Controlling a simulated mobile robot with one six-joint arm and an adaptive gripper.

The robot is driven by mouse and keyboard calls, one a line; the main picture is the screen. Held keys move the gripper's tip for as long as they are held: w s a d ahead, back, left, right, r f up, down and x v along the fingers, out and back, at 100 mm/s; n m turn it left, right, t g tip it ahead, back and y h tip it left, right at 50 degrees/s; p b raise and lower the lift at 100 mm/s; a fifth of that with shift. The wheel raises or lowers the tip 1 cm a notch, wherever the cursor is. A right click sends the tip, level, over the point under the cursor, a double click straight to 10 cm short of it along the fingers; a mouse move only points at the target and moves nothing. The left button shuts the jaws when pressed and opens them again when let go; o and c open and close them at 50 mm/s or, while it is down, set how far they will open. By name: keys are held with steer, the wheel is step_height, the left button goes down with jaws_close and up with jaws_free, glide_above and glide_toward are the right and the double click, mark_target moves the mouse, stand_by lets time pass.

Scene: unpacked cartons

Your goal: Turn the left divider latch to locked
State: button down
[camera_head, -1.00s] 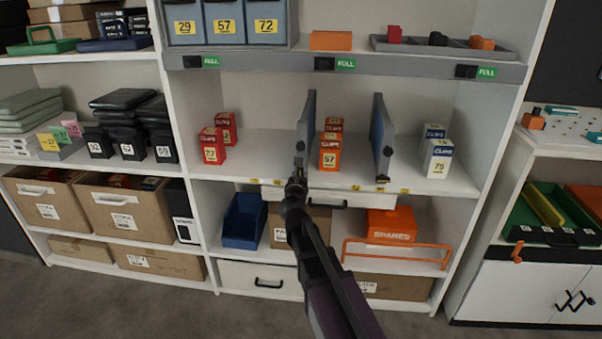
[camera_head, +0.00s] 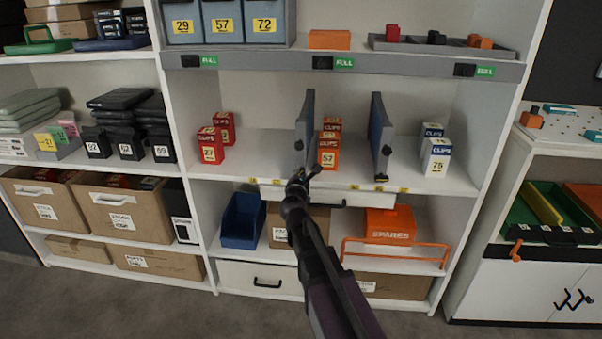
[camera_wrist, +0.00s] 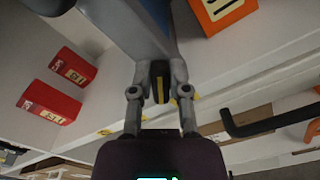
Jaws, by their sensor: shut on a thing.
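The left divider (camera_head: 305,125) is a blue-grey upright panel on the middle shelf, left of the orange clip boxes. Its latch (camera_wrist: 160,82), a black knob with a yellow stripe, is at the divider's front lower end in the wrist view. My gripper (camera_wrist: 159,72) has one finger on each side of the latch and is shut on it. The stripe runs roughly in line with the fingers. In the head view my gripper (camera_head: 308,174) hides the latch at the shelf's front edge.
The right divider (camera_head: 380,130) stands right of the orange boxes (camera_head: 328,155). Red boxes (camera_head: 211,147) stand to the left, white-and-blue boxes (camera_head: 436,157) to the right. Below the shelf are a drawer with a black handle (camera_wrist: 265,125) and an orange SPARES box (camera_head: 390,226).

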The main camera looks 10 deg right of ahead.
steer(key=m, duration=0.5)
steer(key=shift+d+f+m, duration=0.2)
steer(key=shift+m, duration=0.1)
steer(key=m, duration=0.3)
steer(key=m+b, duration=0.1)
steer(key=m, duration=0.1)
steer(key=shift+s+f+m, duration=0.1)
steer(key=shift+f+m, duration=0.15)
steer(key=shift+m, duration=0.05)
steer(key=c, duration=0.6)
jaws_free()
steer(key=shift+d, duration=0.1)
steer(key=v, duration=1.2)
